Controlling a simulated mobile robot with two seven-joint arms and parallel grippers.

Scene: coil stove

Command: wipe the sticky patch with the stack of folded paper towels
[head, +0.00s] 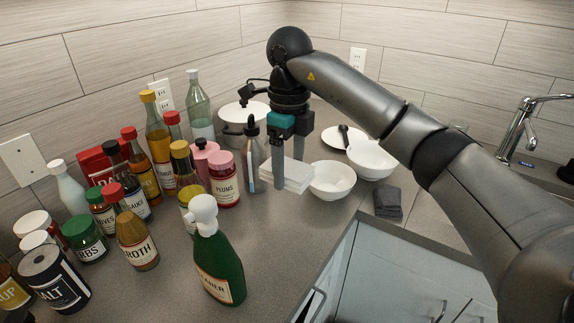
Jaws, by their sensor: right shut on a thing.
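The stack of folded white paper towels (294,179) is at the back of the grey counter, between the jars and a white bowl. My right gripper (287,172) points down and is shut on the stack, with one finger in front of it and the other partly hidden behind. I cannot tell whether the stack touches the counter or is held just above it. I cannot make out a sticky patch on the visible counter. My left gripper is not in view.
White bowls (332,180) and a folded dark cloth (388,201) are to the right. A green cleaner bottle (220,263) stands in front, near the counter edge. Several jars and bottles crowd the left. Bare counter (275,232) lies in front of the stack.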

